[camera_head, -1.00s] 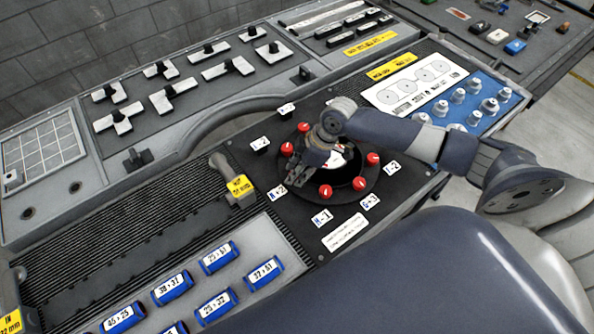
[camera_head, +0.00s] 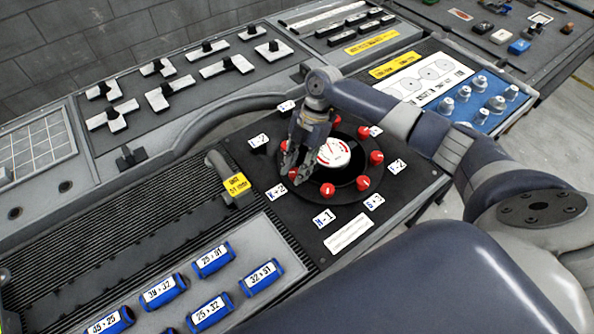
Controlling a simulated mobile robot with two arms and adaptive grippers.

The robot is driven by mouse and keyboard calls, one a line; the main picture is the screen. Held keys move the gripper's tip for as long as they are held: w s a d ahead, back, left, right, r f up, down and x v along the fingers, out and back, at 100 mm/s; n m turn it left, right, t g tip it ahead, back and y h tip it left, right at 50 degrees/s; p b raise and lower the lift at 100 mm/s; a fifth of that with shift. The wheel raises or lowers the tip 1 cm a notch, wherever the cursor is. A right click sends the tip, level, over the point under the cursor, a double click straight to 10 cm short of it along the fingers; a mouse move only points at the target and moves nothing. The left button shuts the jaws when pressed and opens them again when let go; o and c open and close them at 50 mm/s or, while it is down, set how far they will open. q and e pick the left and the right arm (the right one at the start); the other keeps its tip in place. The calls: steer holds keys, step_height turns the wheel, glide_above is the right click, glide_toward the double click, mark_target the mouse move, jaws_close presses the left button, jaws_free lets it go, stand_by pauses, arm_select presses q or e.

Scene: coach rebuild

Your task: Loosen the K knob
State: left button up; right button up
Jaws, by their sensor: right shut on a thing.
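A round black dial with a white, red-marked face (camera_head: 335,152) sits on a dark panel, ringed by red knobs (camera_head: 327,190) with small white labels. The K label (camera_head: 276,193) lies at the ring's lower left. My right gripper (camera_head: 296,170) reaches down over the ring just inside this label. It is shut on the K knob, which its fingers hide. Other red knobs stay visible on the right and front of the ring. My left gripper is out of view.
A grey handle with a yellow tag (camera_head: 236,185) stands left of the dial panel. Blue labelled blocks (camera_head: 213,260) lie at the front left. A blue tray with grey knobs (camera_head: 480,105) is at the right. My arm crosses above the panel's right side.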

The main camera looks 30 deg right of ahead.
steer(key=n+g+b, duration=0.1)
steer(key=n, duration=0.2)
steer(key=shift+w+n+h+b, duration=0.15)
steer(key=shift+n+h+b, duration=0.15)
steer(key=shift+h, duration=0.1)
steer(key=shift+n+g+h+b, duration=0.4)
steer(key=shift+n+b, duration=0.15)
steer(key=shift+n, duration=0.85)
steer(key=shift+r, duration=0.1)
steer(key=o, duration=1)
steer(key=shift+o, duration=0.2)
steer(key=v, duration=1.2)
